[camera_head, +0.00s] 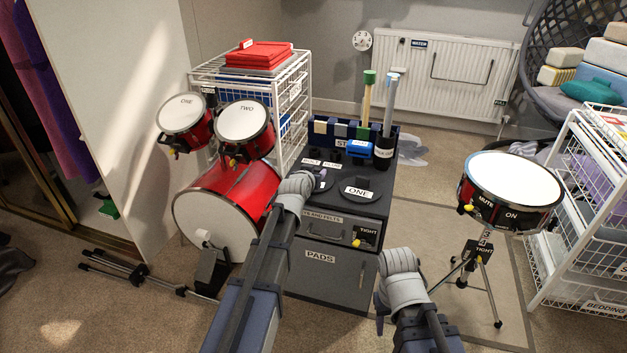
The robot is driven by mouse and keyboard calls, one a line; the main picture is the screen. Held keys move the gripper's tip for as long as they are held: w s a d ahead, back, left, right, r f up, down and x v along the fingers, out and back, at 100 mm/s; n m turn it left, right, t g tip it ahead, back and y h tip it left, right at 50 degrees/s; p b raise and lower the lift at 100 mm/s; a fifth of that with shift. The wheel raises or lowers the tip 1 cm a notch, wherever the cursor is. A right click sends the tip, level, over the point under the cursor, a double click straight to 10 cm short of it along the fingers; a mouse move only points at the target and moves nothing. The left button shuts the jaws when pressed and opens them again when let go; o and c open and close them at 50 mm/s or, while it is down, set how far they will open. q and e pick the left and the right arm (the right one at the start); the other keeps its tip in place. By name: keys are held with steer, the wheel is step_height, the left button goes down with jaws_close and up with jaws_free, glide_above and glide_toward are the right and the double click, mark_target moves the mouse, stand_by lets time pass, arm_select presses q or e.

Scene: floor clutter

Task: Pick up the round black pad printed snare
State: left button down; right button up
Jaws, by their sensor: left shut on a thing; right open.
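A round black pad (325,184) is at the left side of the dark cabinet top, partly hidden by my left gripper; its print is too small and covered to read. My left gripper (316,178) is at this pad and shut on it. I cannot tell whether the pad is clear of the cabinet top. Another round black pad (371,187), printed ONE, lies just to the right. My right gripper (380,312) is open and empty, low in front of the cabinet's right side.
A blue box (359,148) and a dark holder with upright sticks (384,153) stand behind the pads. Red drums (225,190) are left, a snare drum (511,182) on a stand right, a white rack (563,215) far right.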

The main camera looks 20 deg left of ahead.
arm_select(q)
steer(key=shift+r, duration=0.15)
step_height(320, 180, up, 10)
steer(key=p, duration=1)
